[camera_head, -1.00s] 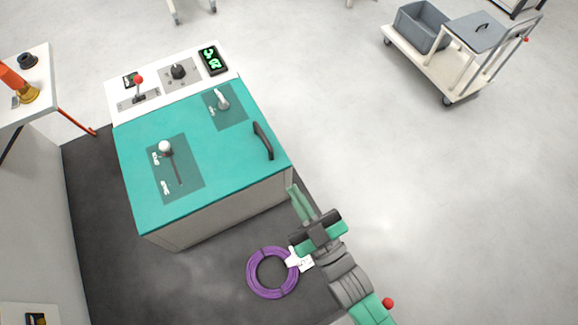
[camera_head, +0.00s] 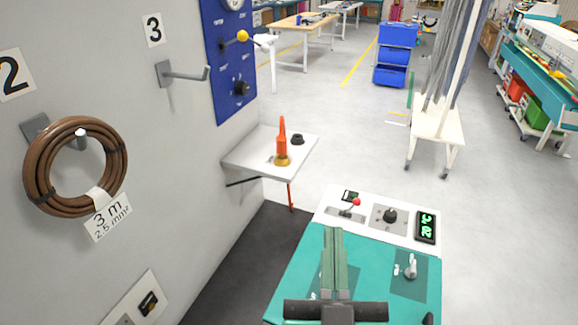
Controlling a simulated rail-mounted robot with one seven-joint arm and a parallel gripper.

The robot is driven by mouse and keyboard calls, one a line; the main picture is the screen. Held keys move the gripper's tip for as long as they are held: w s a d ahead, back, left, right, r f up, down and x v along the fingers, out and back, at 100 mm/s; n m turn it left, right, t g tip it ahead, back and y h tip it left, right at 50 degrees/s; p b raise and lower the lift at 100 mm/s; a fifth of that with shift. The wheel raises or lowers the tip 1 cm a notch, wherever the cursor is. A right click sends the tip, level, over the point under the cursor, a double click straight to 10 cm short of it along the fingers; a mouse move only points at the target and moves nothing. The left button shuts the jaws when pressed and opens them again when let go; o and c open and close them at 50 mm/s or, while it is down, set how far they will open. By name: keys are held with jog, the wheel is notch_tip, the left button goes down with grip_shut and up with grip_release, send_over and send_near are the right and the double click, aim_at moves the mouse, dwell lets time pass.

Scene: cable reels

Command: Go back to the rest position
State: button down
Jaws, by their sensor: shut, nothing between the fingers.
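My gripper (camera_head: 333,236) shows at the bottom of the head view, its two green fingers together and pointing away from me. Nothing is between them. It appears in front of the teal-topped machine (camera_head: 290,290) and covers part of its top; I cannot tell its height above it. A brown cable coil (camera_head: 30,185) with a white tag (camera_head: 107,217) reading "3 m 2.5 mm²" hangs on the wall hook at left, beside the number 2 sign (camera_head: 12,75).
The hook (camera_head: 186,75) under number 3 is empty. A blue wall panel (camera_head: 226,62) has a yellow-knobbed lever. An orange-and-brass item (camera_head: 282,145) stands on a white shelf (camera_head: 255,140). A white-based trolley (camera_head: 437,124) stands right of centre. Floor beyond the machine is clear.

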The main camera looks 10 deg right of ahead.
jog(key=s+a+r+n+t+y, duration=0.1)
jog(key=s+a+r, duration=0.15)
jog(key=r, duration=0.35)
jog(key=s+a+r+y+p, duration=0.1)
jog(key=a+r+y, duration=0.1)
jog(key=a+r, duration=0.35)
jog(key=s+a+r+n+t+y, duration=0.1)
jog(key=s+a+r, duration=0.1)
jog(key=r, duration=0.6)
notch_tip(320, 180, up, 15)
jog(key=p, duration=1.6)
jog(key=shift+w+d, duration=0.25)
jog(key=shift+w, duration=0.05)
